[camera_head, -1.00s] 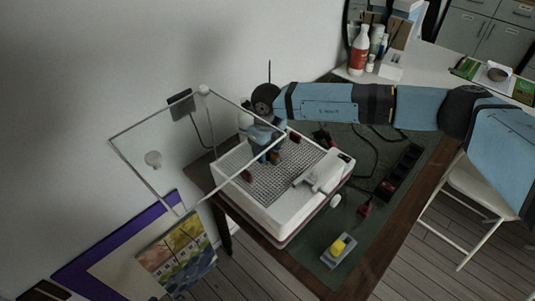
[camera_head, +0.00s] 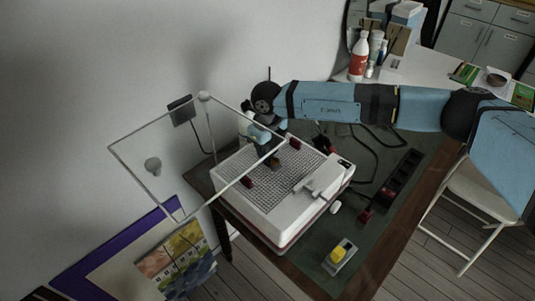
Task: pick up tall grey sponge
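My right arm reaches in from the right, and its gripper (camera_head: 271,161) points down over the dark grid bed (camera_head: 265,190) of a white machine. The fingers are small and dark, so I cannot tell whether they are open or hold something. I cannot clearly make out a tall grey sponge; anything at the fingertips blends with the gripper and grid. A grey block with a yellow top (camera_head: 340,254) lies on the green mat in front of the machine, away from the gripper. My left gripper is not in view.
The white machine (camera_head: 312,205) has a raised clear lid (camera_head: 150,190) left of my gripper. Two small dark red pieces (camera_head: 247,181) (camera_head: 295,143) sit on the grid. A black power strip (camera_head: 403,173) and cables lie to the right. Bottles (camera_head: 359,58) stand at the back.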

